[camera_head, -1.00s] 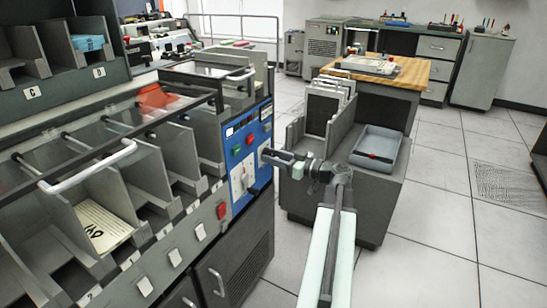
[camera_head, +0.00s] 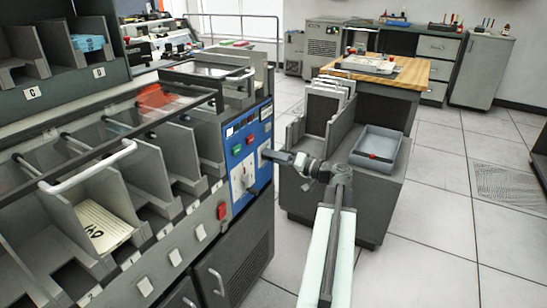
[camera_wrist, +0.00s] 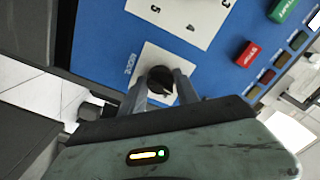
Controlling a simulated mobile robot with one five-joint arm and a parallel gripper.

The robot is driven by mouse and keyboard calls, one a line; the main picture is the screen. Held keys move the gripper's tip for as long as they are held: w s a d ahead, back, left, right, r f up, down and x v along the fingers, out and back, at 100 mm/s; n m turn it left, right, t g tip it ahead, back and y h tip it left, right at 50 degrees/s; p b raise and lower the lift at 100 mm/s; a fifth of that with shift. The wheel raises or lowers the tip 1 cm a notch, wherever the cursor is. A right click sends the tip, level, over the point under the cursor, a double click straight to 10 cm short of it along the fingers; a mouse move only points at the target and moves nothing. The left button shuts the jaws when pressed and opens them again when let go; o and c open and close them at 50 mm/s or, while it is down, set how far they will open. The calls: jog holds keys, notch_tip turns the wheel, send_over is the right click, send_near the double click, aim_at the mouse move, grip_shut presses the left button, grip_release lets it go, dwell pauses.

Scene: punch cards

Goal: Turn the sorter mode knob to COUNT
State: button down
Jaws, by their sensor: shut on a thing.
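The blue control panel (camera_head: 251,140) is on the right end of the grey sorter. My gripper (camera_head: 268,155) reaches it from the right in the head view and covers the knob there. In the wrist view, my gripper (camera_wrist: 162,86) is shut on a small dark round knob (camera_wrist: 160,76), with one finger on each side. The knob sits on a white plate (camera_wrist: 151,58) with small lettering that I cannot read for sure. The knob's pointer and the COUNT mark cannot be made out.
A larger white plate (camera_wrist: 187,14) with numbers lies close to the knob. A red button (camera_wrist: 248,54) and a green button (camera_wrist: 283,9) are on the same panel. A grey cart (camera_head: 340,190) with a tray stands right of the sorter.

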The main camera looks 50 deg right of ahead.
jog(key=shift+m, duration=3.7)
jog(key=c, duration=0.9)
grip_release()
jog(key=shift+s, duration=0.1)
jog(key=v, duration=0.7)
jog(key=shift+s, duration=0.35)
